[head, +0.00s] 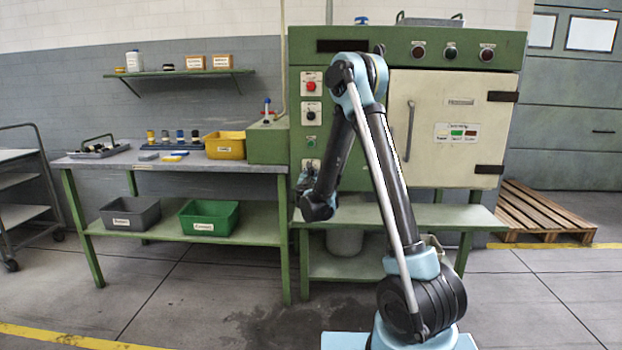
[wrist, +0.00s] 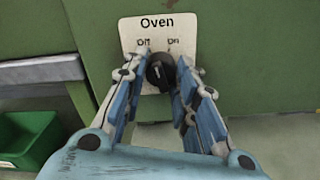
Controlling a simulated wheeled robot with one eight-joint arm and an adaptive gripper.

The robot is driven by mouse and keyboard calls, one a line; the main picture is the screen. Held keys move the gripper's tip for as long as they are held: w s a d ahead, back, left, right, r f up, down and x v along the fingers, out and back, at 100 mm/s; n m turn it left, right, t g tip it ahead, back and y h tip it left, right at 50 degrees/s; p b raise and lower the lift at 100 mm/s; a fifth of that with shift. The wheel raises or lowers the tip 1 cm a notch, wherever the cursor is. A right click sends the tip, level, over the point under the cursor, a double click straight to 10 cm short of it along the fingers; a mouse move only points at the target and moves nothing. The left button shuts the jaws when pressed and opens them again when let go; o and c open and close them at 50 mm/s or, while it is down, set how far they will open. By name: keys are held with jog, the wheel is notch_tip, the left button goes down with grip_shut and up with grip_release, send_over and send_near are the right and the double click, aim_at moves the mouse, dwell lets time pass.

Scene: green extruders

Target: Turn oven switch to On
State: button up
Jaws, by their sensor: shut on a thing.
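The oven switch (wrist: 160,72) is a black rotary knob on a cream plate (wrist: 159,30) marked "Oven", with "Off" at upper left and "On" at upper right. A small pale mark shows on the knob, but I cannot tell its exact setting. My gripper (wrist: 159,66) has its blue and grey fingers on both sides of the knob, shut on it. In the head view, my gripper (head: 306,182) is at the lower left front of the green oven (head: 345,58). There the knob is hidden behind my gripper, and only part of its plate shows.
Red (head: 311,87) and black (head: 311,115) controls sit above on the same panel. The oven's cream door (head: 455,125) is closed, to the right. A workbench (head: 150,162) with a yellow bin (head: 225,146) stands left. A green bin (wrist: 25,140) is at the wrist view's left.

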jog(key=shift+s+m, duration=0.1)
jog(key=shift+m, duration=4.1)
jog(key=o, duration=1)
jog(key=shift+d, duration=0.1)
jog(key=shift+o, duration=0.2)
